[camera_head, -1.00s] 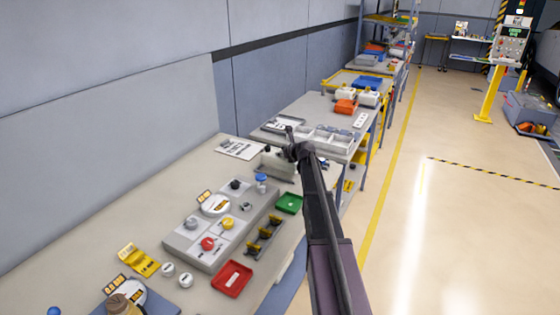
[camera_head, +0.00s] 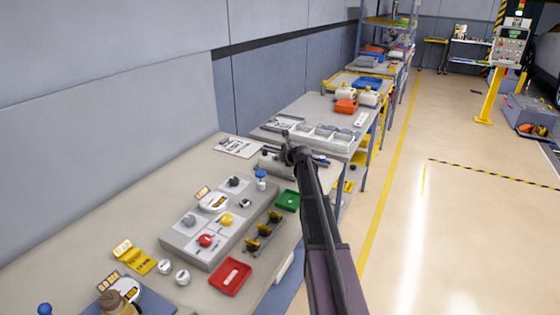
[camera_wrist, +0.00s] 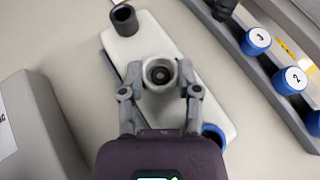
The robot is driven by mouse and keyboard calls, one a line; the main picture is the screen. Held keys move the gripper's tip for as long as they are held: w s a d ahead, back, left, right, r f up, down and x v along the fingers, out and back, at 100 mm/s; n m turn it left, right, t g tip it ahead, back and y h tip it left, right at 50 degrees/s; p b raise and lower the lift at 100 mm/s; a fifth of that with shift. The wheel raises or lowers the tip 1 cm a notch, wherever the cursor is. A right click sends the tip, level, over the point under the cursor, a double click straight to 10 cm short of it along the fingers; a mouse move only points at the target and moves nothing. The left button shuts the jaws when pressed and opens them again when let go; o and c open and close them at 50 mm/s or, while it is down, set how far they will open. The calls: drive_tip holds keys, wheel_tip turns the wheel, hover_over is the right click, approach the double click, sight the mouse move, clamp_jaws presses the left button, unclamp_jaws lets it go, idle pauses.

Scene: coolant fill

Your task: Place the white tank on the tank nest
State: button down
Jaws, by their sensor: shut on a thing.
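The white tank (camera_wrist: 150,45) lies below my gripper (camera_wrist: 160,90) in the wrist view, slanting from upper left to lower right. It has a black neck (camera_wrist: 124,19) at its upper end and a blue ring (camera_wrist: 213,134) at its lower end. My two fingers are shut on the round grey knob (camera_wrist: 160,73) on top of the tank. In the head view my gripper (camera_head: 287,150) is at the far end of the near bench, and the tank is mostly hidden there. I cannot pick out the tank nest with certainty.
A grey rack (camera_wrist: 265,65) with blue numbered caps runs close on the tank's right. A grey block (camera_wrist: 40,125) stands at left. In the head view, a green tray (camera_head: 287,200), a red tray (camera_head: 230,277) and a grey panel (camera_head: 185,245) with knobs occupy the near bench.

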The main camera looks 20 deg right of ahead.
drive_tip(key=shift+f, duration=0.15)
drive_tip(key=shift+c, duration=1.5)
unclamp_jaws()
drive_tip(key=shift+r, duration=0.2)
drive_tip(key=shift+s+r, duration=0.15)
drive_tip(key=shift+s, duration=0.05)
drive_tip(key=p+v, duration=0.5)
drive_tip(key=v, duration=0.6)
drive_tip(key=shift+s+p, duration=0.3)
drive_tip(key=shift+p, duration=0.1)
drive_tip(key=shift+d, duration=0.1)
